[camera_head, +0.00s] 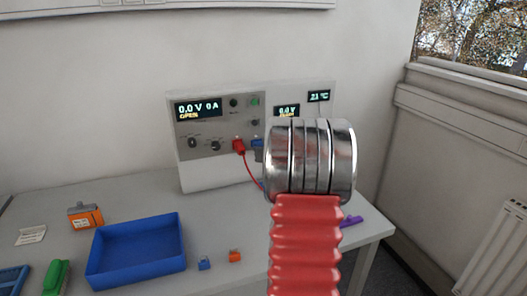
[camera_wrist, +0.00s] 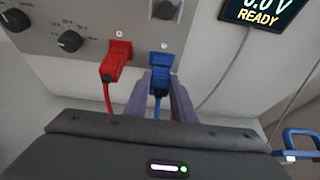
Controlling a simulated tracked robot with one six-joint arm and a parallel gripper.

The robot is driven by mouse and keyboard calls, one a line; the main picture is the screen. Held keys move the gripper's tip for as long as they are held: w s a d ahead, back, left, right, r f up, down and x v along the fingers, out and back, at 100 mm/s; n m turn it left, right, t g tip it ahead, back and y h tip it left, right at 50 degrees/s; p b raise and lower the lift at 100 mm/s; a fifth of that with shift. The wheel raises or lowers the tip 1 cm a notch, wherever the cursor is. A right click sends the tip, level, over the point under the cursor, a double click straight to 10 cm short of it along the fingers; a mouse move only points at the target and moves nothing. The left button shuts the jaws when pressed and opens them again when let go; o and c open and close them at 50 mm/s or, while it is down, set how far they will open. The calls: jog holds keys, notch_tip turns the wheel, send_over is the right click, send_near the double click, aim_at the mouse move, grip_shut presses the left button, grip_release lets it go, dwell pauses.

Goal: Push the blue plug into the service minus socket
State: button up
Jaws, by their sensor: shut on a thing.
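In the wrist view, my gripper (camera_wrist: 160,88) has its two purple-grey fingers shut on the blue plug (camera_wrist: 158,82), one finger on each side. The plug's front end is at the blue service minus socket (camera_wrist: 161,60) on the grey panel; I cannot tell how deep it sits. Its blue cable runs down between the fingers. In the head view, a blue patch of the plug or socket (camera_head: 257,142) shows just left of my arm, which hides my gripper.
A red plug (camera_wrist: 115,62) with a red cable sits in the panel left of the blue one. The cycler's main display (camera_head: 198,109) reads 0.0 V 0 A, OPEN; another display (camera_wrist: 263,12) reads READY. A blue tray (camera_head: 137,276) and small blocks lie on the table.

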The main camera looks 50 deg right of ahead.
jog(key=shift+w+d, duration=0.2)
jog(key=shift+w, duration=0.15)
dwell(0.5)
jog(key=o, duration=1.1)
jog(key=shift+s, duration=0.1)
jog(key=v, duration=1.3)
jog(key=shift+s+a+r, duration=0.1)
jog(key=shift+s+a, duration=0.05)
jog(key=shift+s, duration=0.15)
